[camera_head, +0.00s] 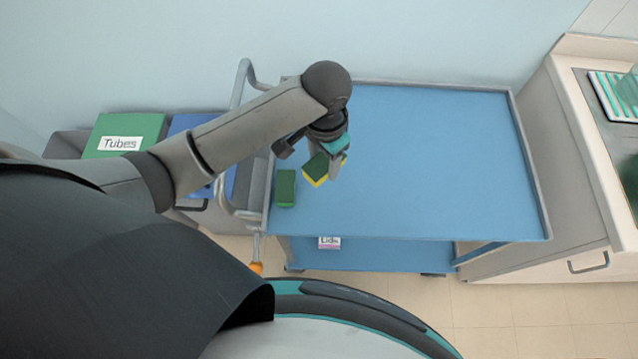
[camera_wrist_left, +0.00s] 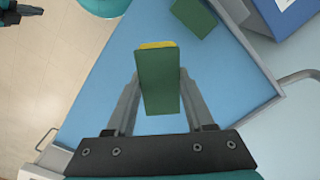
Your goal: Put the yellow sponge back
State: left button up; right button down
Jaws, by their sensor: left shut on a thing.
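My left gripper (camera_head: 328,170) is shut on a yellow sponge (camera_head: 316,177) with a green face, held over the left part of the blue cart top (camera_head: 430,150). In the left wrist view, the sponge (camera_wrist_left: 157,85) sits between the two fingers with its green face showing and a yellow edge at its far end. A second sponge (camera_head: 285,188), green on top, lies on the cart near its left edge; it also shows in the left wrist view (camera_wrist_left: 193,15). What seems to be my right gripper (camera_wrist_left: 22,12) is partly in the left wrist view, its jaws unclear.
A green box marked Tubes (camera_head: 125,135) and a blue box (camera_head: 195,125) stand left of the cart. The cart has a grey handle (camera_head: 222,195). A box marked Lids (camera_head: 329,242) is on its lower shelf. A counter (camera_head: 565,120) stands right. Most of the cart top is clear.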

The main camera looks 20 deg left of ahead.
pick_arm(q)
jog(key=b, duration=0.2)
send_over(322, 195)
notch_tip(322, 195, down, 10)
jog(key=shift+d+f, duration=0.1)
jog(key=shift+f+b, duration=0.5)
jog(key=shift+f, duration=1.25)
jog(key=shift+f, duration=0.1)
jog(key=o, duration=1.3)
notch_tip(322, 195, up, 11)
jog(key=p, duration=0.3)
jog(key=shift+r, duration=0.65)
